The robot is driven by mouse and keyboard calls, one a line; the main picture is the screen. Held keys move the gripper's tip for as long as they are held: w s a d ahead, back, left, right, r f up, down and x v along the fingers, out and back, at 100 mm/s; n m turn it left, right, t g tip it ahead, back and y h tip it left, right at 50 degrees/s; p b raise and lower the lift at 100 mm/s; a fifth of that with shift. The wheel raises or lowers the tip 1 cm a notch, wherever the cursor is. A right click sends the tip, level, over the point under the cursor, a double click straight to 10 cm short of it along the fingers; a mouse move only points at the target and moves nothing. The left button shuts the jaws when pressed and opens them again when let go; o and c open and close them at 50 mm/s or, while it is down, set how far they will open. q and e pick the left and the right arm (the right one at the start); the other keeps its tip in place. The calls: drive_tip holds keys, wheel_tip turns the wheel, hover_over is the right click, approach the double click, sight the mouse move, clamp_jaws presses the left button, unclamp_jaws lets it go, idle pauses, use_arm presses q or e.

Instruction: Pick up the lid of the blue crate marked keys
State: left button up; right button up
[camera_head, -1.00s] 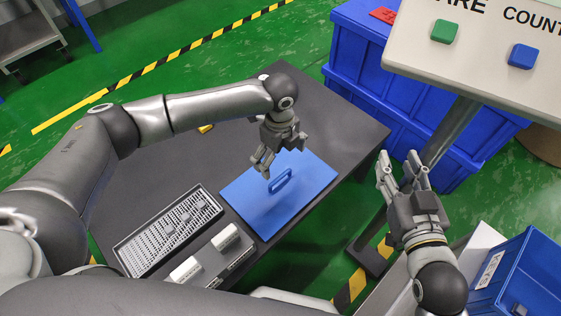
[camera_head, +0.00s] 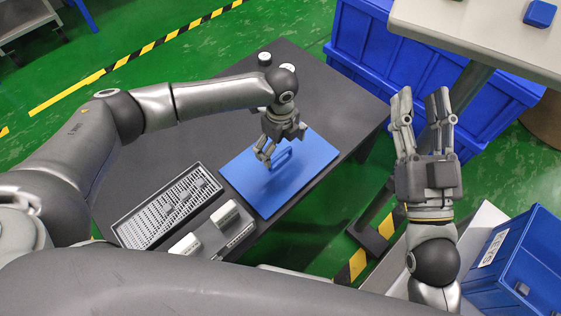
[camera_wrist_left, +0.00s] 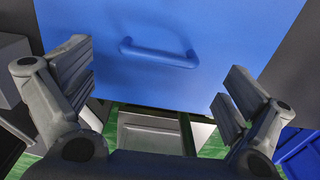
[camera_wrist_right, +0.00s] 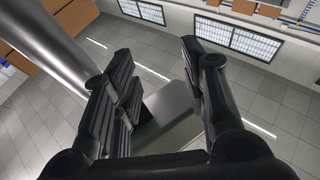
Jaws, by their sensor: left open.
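The blue lid (camera_head: 254,196) lies flat on the dark table in the head view, with a blue handle (camera_head: 283,157) standing up on it. It fills much of the left wrist view (camera_wrist_left: 230,30), where the handle (camera_wrist_left: 158,54) lies beyond and between the fingers. My left gripper (camera_head: 266,156) is open just above the lid, by the handle, not gripping it. The blue crate with a white label (camera_head: 520,262) stands at the lower right; its label (camera_head: 491,249) is too small to read surely. My right gripper (camera_head: 421,100) is open, empty and raised, pointing away from the crate.
A grey perforated tray (camera_head: 170,208) and a pale grey device (camera_head: 222,230) sit on the table (camera_head: 325,105) left of the lid. The table's far part is mostly clear.

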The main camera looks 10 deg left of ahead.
sight(281, 154)
use_arm(q)
wheel_tip(281, 154, down, 4)
drive_tip(key=shift+f+b, duration=0.2)
drive_tip(key=shift+b, duration=0.6)
drive_tip(key=shift+f, duration=0.2)
use_arm(e)
drive_tip(key=s+r+t+y, duration=0.1)
drive_tip(key=s+r+t, duration=0.4)
drive_tip(key=r, duration=0.1)
drive_tip(key=shift+d+r+y, duration=0.15)
drive_tip(key=shift+d+y, duration=0.1)
drive_tip(key=shift+y, duration=0.15)
use_arm(q)
drive_tip(key=c, duration=1.2)
